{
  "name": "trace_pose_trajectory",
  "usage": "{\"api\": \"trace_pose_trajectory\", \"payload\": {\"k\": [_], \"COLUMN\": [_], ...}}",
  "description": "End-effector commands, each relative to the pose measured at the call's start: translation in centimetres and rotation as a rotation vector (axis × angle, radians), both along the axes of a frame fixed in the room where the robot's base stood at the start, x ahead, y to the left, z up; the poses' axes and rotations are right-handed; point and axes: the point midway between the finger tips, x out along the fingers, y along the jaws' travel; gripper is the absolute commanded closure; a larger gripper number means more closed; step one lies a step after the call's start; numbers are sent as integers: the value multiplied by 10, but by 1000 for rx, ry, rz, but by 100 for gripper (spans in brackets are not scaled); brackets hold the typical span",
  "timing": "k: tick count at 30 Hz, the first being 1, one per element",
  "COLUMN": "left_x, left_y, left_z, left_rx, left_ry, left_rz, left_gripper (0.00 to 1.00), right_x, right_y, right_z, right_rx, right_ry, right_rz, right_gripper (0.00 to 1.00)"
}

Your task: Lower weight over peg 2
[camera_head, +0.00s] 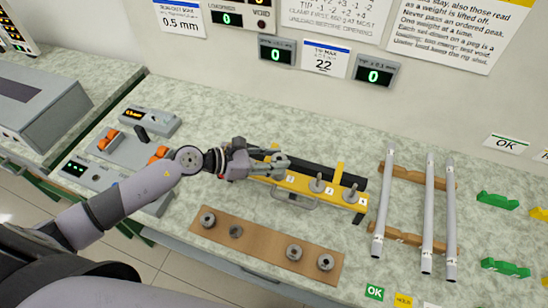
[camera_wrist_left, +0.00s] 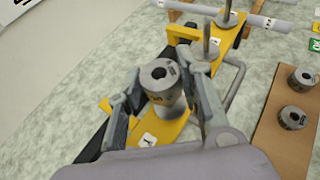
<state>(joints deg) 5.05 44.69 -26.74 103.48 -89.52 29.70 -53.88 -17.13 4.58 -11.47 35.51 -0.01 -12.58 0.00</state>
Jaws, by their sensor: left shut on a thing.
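My left gripper (camera_head: 284,164) reaches over the near-left part of the yellow rig (camera_head: 343,172). In the left wrist view the gripper (camera_wrist_left: 165,85) is shut on a grey cylindrical weight (camera_wrist_left: 158,78) with a dark hole in its top. The weight looks close to upright above the yellow bar (camera_wrist_left: 168,130). Whether a peg is inside its hole is hidden. Two pegs (camera_head: 317,184) (camera_head: 349,193) show to the right of the gripper in the head view. My right gripper is not in view.
A brown board (camera_head: 265,240) in front holds several grey weights (camera_head: 294,252). Three long grey rods (camera_head: 428,210) lie on brown racks at right. A grey control unit (camera_head: 125,155) stands at left. Green holders (camera_head: 497,201) lie far right. The counter between rig and board is clear.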

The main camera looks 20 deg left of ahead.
Motion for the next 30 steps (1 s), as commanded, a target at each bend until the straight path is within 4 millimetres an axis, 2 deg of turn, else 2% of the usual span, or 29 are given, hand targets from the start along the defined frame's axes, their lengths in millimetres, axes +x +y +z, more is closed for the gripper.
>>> {"api": "trace_pose_trajectory", "payload": {"k": [1, 15, 27, 28, 30], "left_x": [1, 1, 1, 1, 1], "left_y": [0, 0, 0, 0, 0], "left_z": [-5, -30, -32, -32, -32], "left_rx": [-1, -1, 0, 0, 0], "left_ry": [-2, -3, -3, -3, -3], "left_rz": [1, 1, 0, 1, 1], "left_gripper": [100, 100, 100, 66, 61], "right_x": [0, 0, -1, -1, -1], "right_y": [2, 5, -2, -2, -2], "right_z": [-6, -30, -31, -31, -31], "right_rx": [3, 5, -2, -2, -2], "right_ry": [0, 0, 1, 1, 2], "right_rz": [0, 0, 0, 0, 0], "right_gripper": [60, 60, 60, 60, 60]}}
